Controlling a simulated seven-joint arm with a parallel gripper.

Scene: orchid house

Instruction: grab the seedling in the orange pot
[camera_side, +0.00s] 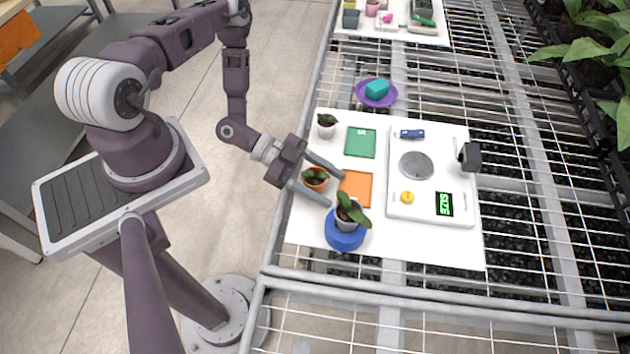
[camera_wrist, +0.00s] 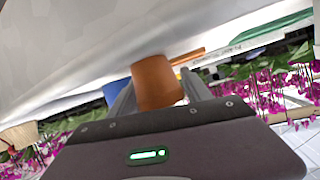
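The orange pot (camera_side: 317,184) stands on the white board, with a small green seedling (camera_side: 315,174) in it. My gripper (camera_side: 334,188) is low at the board's near left edge, with its two fingers spread on either side of the orange pot. In the wrist view the orange pot (camera_wrist: 156,84) sits between the fingers of my gripper (camera_wrist: 158,92), close to both. I cannot tell whether either finger touches it. The seedling's leaves are not visible in the wrist view.
A potted plant (camera_side: 348,214) on a blue saucer (camera_side: 344,240) stands close to the lower finger. An orange square (camera_side: 356,188) lies just beyond the pot. A white pot (camera_side: 326,128), a green square (camera_side: 361,142) and a scale (camera_side: 430,205) share the board.

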